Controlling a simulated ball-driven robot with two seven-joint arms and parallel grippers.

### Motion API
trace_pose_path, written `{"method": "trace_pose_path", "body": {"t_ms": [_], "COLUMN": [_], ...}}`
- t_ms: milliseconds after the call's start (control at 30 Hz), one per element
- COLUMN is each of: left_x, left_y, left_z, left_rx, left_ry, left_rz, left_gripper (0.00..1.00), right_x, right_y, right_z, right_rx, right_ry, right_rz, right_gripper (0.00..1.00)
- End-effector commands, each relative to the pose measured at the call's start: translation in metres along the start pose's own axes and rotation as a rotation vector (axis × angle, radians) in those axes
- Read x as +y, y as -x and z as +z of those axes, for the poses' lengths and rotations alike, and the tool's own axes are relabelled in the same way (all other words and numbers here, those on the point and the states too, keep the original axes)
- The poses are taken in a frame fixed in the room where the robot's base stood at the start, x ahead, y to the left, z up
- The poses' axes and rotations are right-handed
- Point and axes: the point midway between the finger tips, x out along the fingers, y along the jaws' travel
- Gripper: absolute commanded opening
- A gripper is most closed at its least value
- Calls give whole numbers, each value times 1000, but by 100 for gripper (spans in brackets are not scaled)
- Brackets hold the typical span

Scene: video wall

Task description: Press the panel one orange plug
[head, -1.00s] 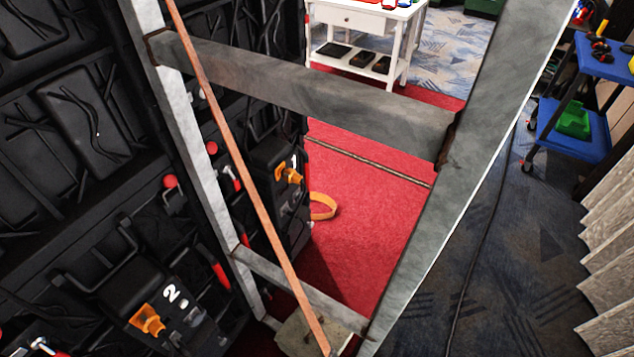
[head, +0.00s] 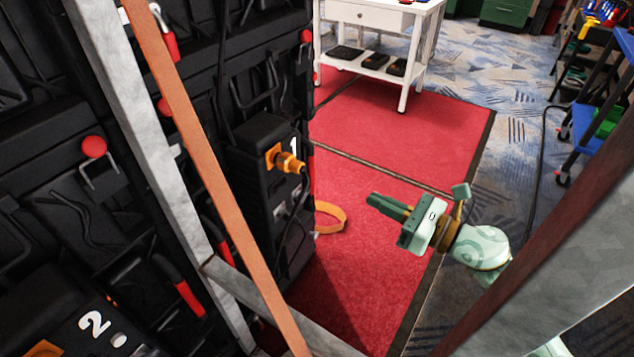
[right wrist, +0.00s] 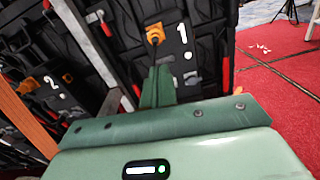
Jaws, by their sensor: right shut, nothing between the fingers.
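The panel one box (head: 262,150) is black with a white "1" and stands on the left wall. Its orange plug (head: 287,161) sticks out to the right, with a dark cable on it. The plug also shows in the right wrist view (right wrist: 155,34), just beyond my fingertips in the picture. My right gripper (head: 374,201) is shut and empty, to the right of and lower than the plug in the head view, pointing left with a visible gap. In the right wrist view its green fingers (right wrist: 158,72) are together. My left gripper is not in view.
A grey metal frame (head: 150,150) and a brown strip (head: 205,160) stand in front of the wall. Panel two (head: 95,325) is at lower left. The red carpet (head: 400,120) is open. A white table (head: 375,15) stands behind.

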Motion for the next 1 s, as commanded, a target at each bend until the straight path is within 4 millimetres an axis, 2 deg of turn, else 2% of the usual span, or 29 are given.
{"method": "trace_pose_path", "body": {"t_ms": [133,433,567,667,1000], "left_x": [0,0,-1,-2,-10], "left_y": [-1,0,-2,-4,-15], "left_z": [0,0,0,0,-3], "left_rx": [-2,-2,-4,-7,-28], "left_ry": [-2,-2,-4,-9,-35], "left_rz": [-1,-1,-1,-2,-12], "left_gripper": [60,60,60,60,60], "right_x": [7,7,7,8,9], "right_y": [-1,-2,-10,-24,-96], "right_z": [2,2,1,0,-3], "right_rx": [17,18,17,16,15], "right_ry": [95,96,93,92,89], "right_rz": [30,29,30,30,29], "right_gripper": [0,0,0,0,0]}}
